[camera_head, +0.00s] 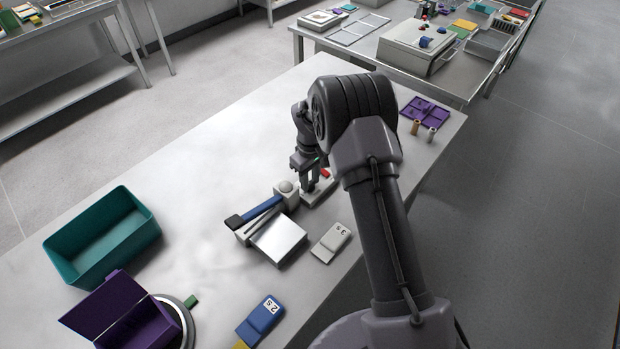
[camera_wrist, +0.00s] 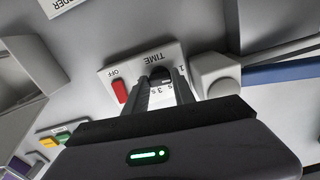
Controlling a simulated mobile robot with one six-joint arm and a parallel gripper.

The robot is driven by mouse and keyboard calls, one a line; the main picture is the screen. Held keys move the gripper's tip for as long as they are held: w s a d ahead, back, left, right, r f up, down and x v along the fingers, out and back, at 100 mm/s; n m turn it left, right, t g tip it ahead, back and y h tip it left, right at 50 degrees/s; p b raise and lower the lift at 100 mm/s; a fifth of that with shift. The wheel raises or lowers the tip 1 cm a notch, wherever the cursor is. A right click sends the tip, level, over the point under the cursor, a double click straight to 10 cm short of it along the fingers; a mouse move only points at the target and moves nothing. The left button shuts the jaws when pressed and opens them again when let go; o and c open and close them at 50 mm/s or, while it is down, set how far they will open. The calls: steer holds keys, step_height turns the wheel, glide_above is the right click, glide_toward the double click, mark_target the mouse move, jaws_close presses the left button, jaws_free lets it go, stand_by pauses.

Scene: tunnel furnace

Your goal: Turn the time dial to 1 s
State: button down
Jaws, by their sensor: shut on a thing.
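The time panel (camera_wrist: 112,76) is a pale plate in the middle of the wrist view, printed TIME and OFF, with a red button (camera_wrist: 120,92) at its left. In the head view the panel (camera_head: 320,191) lies on the table below my gripper (camera_head: 306,186). In the wrist view my gripper (camera_wrist: 164,84) is shut on the dark time dial (camera_wrist: 160,72), its fingers on either side. A 3 s label shows below the fingers and a 1 mark at the upper right. The fingers hide most of the dial, so I cannot tell where it points.
A white block (camera_head: 286,189) and blue-handled tool (camera_head: 262,210) stand close beside the panel. A silver plate (camera_head: 278,240) and a white 3 s piece (camera_head: 332,241) lie nearer. A teal bin (camera_head: 102,238), purple box (camera_head: 122,310) and blue 2 s piece (camera_head: 260,319) are leftward.

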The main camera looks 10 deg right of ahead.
mark_target(310, 182)
steer(key=shift+n, duration=0.6)
steer(key=c, duration=1)
jaws_free()
steer(key=shift+c, duration=0.2)
step_height(310, 182, up, 17)
steer(key=p, duration=0.3)
steer(key=shift+r, duration=0.2)
